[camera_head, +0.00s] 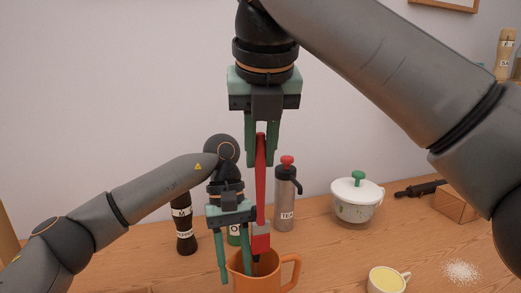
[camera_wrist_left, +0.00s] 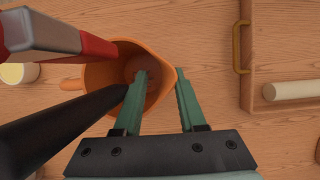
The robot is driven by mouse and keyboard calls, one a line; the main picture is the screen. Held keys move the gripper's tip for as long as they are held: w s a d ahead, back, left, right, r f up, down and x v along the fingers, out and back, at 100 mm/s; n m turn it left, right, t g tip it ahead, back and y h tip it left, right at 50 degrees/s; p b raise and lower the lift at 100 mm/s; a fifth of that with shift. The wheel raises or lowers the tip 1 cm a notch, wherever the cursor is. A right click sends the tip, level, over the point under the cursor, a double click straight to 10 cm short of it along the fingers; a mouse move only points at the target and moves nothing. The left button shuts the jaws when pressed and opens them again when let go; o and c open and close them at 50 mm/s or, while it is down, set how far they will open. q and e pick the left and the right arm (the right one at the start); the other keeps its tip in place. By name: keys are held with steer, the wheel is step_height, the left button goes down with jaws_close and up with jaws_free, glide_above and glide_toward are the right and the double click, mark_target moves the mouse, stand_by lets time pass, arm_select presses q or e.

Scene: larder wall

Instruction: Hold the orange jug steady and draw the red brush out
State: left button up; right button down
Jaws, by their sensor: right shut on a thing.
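The orange jug (camera_head: 243,284) stands on the wooden counter, its handle to the right. It also shows in the left wrist view (camera_wrist_left: 105,75). My right gripper (camera_head: 262,158) is shut on the upper handle of the red brush (camera_head: 261,190), which hangs upright above the jug. Its metal ferrule and red head (camera_wrist_left: 95,46) are over the opening; I cannot tell whether the tip is clear of the rim. My left gripper (camera_wrist_left: 162,75) is open at the jug's rim, one finger inside and one outside, with a gap between them. A black rod (camera_wrist_left: 70,120) also reaches into the jug.
A white lidded pot (camera_head: 355,200), a yellow-filled cup (camera_head: 386,280) and white powder (camera_head: 462,272) are to the right. A tray (camera_wrist_left: 250,95) shows in the wrist view.

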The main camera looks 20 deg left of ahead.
arm_select(q)
steer(key=shift+o, duration=0.3)
steer(key=v, duration=1.2)
stand_by(0.4)
